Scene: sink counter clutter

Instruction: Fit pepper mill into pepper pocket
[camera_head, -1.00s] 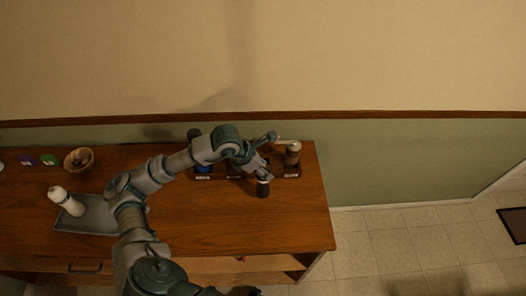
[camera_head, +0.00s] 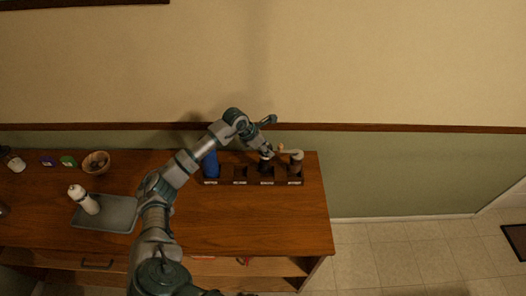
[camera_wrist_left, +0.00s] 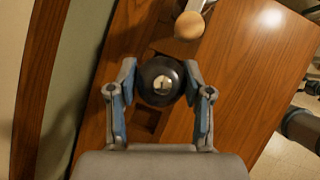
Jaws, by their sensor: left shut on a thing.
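My left gripper (camera_head: 267,152) is shut on a dark, round-topped mill (camera_head: 265,166), taken as the pepper mill. In the left wrist view the mill's black cap with a pale centre (camera_wrist_left: 161,80) sits between the two fingers of the left gripper (camera_wrist_left: 160,85). The dark rack (camera_head: 253,181) has a row of labelled pockets at the back right of the counter. The mill is upright at the third pocket from the left; how deep it sits is unclear. The labels are too small to read surely. My right gripper is not in view.
A blue bottle (camera_head: 210,165) fills the leftmost pocket; the second looks empty. A brown grinder with a crank (camera_head: 296,161) stands in the rightmost pocket, close beside the mill; its round knob (camera_wrist_left: 189,25) is near the gripper. A grey tray (camera_head: 118,213) holds a white bottle (camera_head: 84,200).

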